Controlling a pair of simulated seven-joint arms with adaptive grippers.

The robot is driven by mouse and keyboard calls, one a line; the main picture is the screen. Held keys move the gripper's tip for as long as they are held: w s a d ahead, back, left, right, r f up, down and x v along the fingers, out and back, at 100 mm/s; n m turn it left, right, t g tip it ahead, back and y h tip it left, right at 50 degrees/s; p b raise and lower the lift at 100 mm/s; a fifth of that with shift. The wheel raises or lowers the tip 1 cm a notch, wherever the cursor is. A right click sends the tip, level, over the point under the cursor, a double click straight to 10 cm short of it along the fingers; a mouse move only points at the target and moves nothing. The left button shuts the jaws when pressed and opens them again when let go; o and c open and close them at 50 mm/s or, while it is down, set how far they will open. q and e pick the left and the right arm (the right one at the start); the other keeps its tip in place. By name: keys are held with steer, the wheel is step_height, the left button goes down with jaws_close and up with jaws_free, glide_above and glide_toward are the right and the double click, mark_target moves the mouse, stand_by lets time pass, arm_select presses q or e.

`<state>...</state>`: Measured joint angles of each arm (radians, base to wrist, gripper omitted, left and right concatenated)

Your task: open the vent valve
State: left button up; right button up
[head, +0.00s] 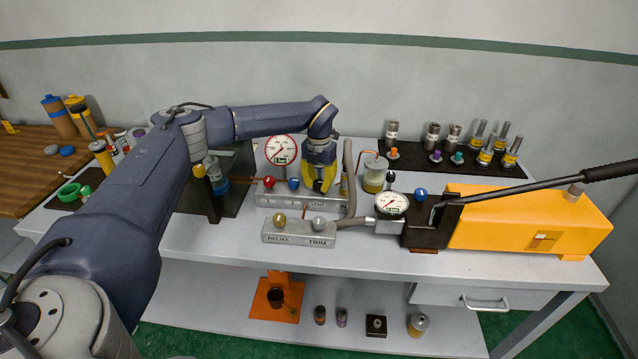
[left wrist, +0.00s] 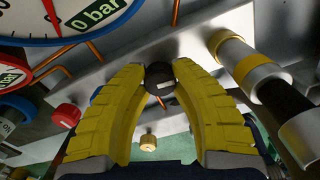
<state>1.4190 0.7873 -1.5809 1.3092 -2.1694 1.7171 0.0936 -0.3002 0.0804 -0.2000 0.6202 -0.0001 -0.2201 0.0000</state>
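My left gripper (head: 319,187) reaches down over the rear grey valve block (head: 275,200). In the left wrist view its two yellow fingers (left wrist: 160,75) close in on both sides of a round black knob (left wrist: 158,82) and appear to touch it. The fingers mostly hide this knob in the head view. A red knob (head: 269,182) and a blue knob (head: 293,183) stand to its left on the same block. The block's lettering is partly hidden and too small to read surely. A large gauge (head: 281,150) behind the block reads 0 bar. My right gripper is out of view.
The front block (head: 300,232) carries a brass knob (head: 280,219) and a silver knob (head: 318,223). A grey hose (head: 350,180) and a small gauge (head: 391,204) are to the right. An orange pump (head: 530,220) with a long lever stands further right. The front tabletop is clear.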

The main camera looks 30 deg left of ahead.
mark_target(319, 182)
arm_select(q)
steer(key=o, duration=0.6)
step_height(319, 182, up, 12)
steer(key=shift+r, duration=0.1)
stand_by(0.4)
stand_by(0.4)
